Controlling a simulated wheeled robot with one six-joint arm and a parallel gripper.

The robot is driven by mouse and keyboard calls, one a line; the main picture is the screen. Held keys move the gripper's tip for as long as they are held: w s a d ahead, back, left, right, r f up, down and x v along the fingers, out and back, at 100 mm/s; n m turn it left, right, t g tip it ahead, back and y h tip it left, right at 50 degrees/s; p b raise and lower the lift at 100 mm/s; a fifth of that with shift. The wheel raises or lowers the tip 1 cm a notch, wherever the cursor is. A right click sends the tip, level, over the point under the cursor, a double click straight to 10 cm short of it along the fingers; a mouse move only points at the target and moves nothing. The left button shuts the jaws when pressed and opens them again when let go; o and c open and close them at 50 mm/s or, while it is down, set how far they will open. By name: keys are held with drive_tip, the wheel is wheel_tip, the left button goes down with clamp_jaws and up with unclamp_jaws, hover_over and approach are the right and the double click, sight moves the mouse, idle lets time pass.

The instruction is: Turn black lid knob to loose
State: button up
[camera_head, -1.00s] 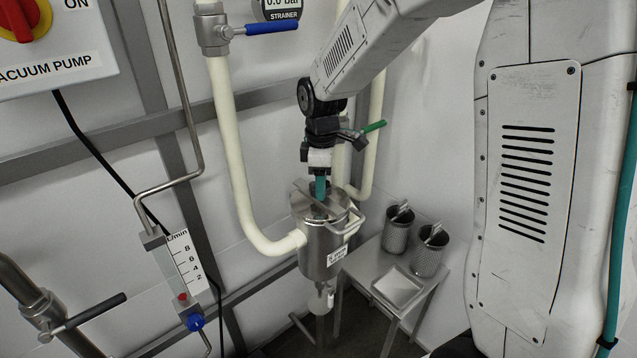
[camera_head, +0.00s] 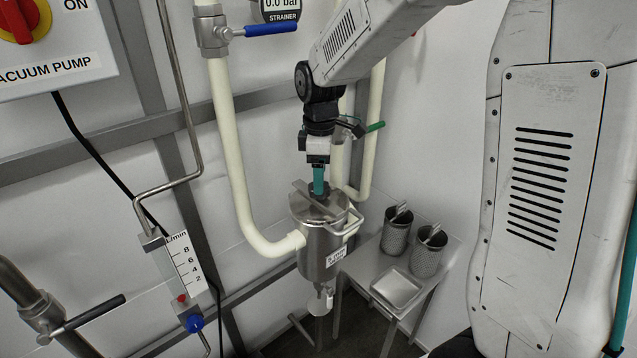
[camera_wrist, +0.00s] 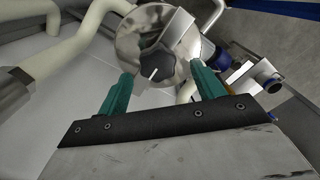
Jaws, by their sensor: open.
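The steel strainer vessel (camera_head: 318,243) stands upright in the middle of the head view, with a flat bar across its lid. The black lid knob (camera_wrist: 157,68) shows in the wrist view on top of the round lid (camera_wrist: 130,40), with a pale pointer line on it. My gripper (camera_wrist: 163,85) has its two green fingers spread apart, one toward each side of the knob, and holds nothing. In the head view my gripper (camera_head: 318,190) points straight down just over the lid, and its fingers largely hide the knob. I cannot tell whether the fingers touch the knob.
A cream pipe (camera_head: 236,170) runs down left of the vessel into its side. A blue-handled valve (camera_head: 262,29) sits above. A green-handled valve (camera_head: 372,127) is close beside my wrist. A small steel table (camera_head: 370,262) with two perforated baskets and a tray stands right.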

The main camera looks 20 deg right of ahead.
drive_tip(key=shift+r, duration=2.3)
drive_tip(key=shift+s+f+m, duration=0.15)
drive_tip(key=shift+s+m, duration=0.15)
drive_tip(key=shift+m, duration=0.4)
drive_tip(key=s+r+m, duration=0.1)
drive_tip(key=s+m, duration=0.2)
drive_tip(key=s, duration=0.6)
drive_tip(key=s+d+r+m+t, duration=0.1)
drive_tip(key=s+m, duration=0.3)
drive_tip(key=s, duration=0.6)
drive_tip(key=s+d+r+m, duration=0.1)
drive_tip(key=s+r+m, duration=0.2)
drive_tip(key=s, duration=0.7)
drive_tip(key=shift+r+m, duration=0.15)
drive_tip(key=shift+m, duration=0.55)
drive_tip(key=shift+d, duration=0.1)
